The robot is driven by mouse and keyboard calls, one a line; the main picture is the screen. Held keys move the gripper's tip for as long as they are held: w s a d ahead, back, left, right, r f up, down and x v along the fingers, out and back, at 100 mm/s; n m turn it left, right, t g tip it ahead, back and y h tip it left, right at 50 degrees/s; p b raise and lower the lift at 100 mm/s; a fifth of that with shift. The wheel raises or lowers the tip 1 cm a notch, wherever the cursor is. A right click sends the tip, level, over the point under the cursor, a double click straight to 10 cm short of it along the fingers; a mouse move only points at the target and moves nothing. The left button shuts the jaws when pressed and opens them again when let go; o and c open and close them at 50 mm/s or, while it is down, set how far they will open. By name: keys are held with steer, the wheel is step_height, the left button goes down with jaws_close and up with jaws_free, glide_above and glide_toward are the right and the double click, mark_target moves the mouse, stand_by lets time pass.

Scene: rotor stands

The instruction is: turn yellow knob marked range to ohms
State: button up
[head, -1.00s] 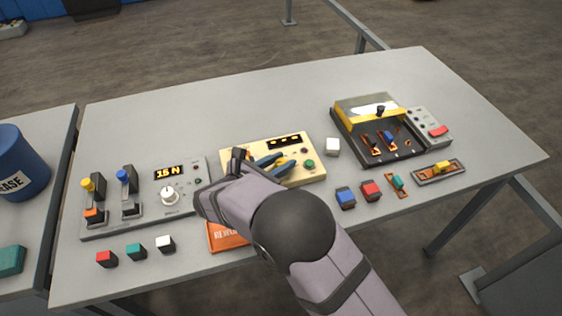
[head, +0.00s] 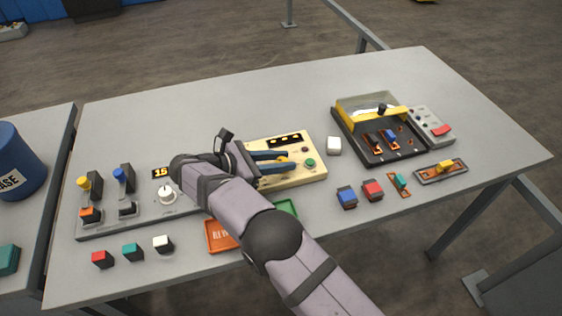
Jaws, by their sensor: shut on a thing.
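The cream panel (head: 316,171) lies near the middle of the table, with a dark strip of small lit marks at its back and a green button at its right. The yellow knob (head: 282,159) is on this panel, partly hidden by my fingers. My gripper (head: 286,161) reaches in from the left, its two blue fingers low over the panel and shut on the yellow knob, one on each side. The range and ohms markings cannot be read, and my wrist hides the panel's left part.
A grey panel with levers and a white knob (head: 167,195) is at left. An orange tray (head: 221,236) and a green tray (head: 288,207) lie in front, partly under my arm. A white block (head: 334,145) and a black open box (head: 368,150) are right. The back of the table is clear.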

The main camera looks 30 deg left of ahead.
mark_target(281, 161)
steer(key=shift+r, duration=0.1)
stand_by(0.5)
steer(key=o, duration=1.1)
steer(key=shift+c, duration=0.2)
step_height(281, 161, up, 10)
steer(key=b, duration=0.1)
